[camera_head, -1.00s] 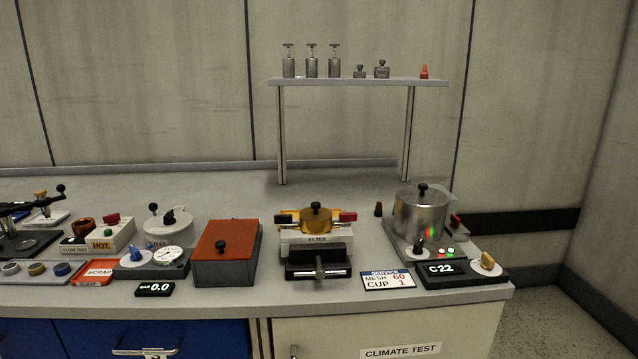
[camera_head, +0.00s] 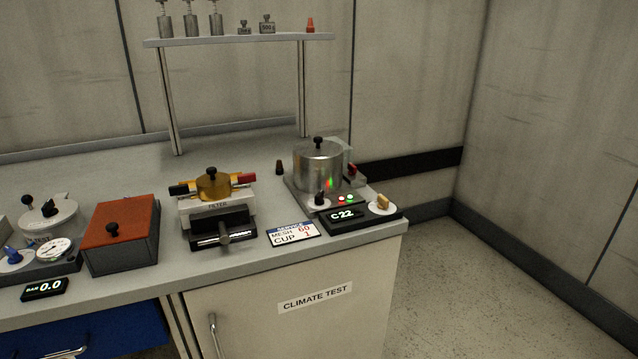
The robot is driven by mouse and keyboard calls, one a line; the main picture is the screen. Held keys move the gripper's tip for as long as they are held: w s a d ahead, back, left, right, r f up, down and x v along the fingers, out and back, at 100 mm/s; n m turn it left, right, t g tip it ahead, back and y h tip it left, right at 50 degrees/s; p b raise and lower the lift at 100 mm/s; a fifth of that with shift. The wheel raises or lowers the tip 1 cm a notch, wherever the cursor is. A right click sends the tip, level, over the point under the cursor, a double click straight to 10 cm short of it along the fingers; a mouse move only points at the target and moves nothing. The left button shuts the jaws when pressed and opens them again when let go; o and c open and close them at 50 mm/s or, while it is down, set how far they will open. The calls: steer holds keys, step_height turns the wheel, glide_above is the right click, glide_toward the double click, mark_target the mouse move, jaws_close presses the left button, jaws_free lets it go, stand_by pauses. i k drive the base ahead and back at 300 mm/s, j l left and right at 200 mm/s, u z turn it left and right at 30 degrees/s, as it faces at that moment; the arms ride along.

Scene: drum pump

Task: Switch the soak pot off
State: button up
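The soak pot (camera_head: 318,168) is a shiny metal pot with a black-knobbed lid, at the right end of the bench. It stands on a grey base with a black knob (camera_head: 319,198) and small lit lamps, red and green (camera_head: 345,199), at its front. In front of it a black display (camera_head: 346,215) reads C 22. A yellow knob (camera_head: 382,202) on a white dial sits at the right of the display. A red part (camera_head: 352,169) shows at the pot's right side, partly hidden. My gripper is not in view.
The filter unit (camera_head: 216,207) stands left of the pot, with a service card (camera_head: 292,234) between them at the front. A red-lidded box (camera_head: 117,234) is farther left. A shelf (camera_head: 240,40) with weights rises behind. Open floor (camera_head: 450,290) lies right of the bench.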

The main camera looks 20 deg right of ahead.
mark_target(318, 198)
steer(key=i+j, duration=0.1)
steer(key=i, duration=0.3)
steer(key=i+j+z, duration=0.1)
steer(key=i, duration=0.3)
steer(key=i+j, duration=0.2)
steer(key=i, duration=0.2)
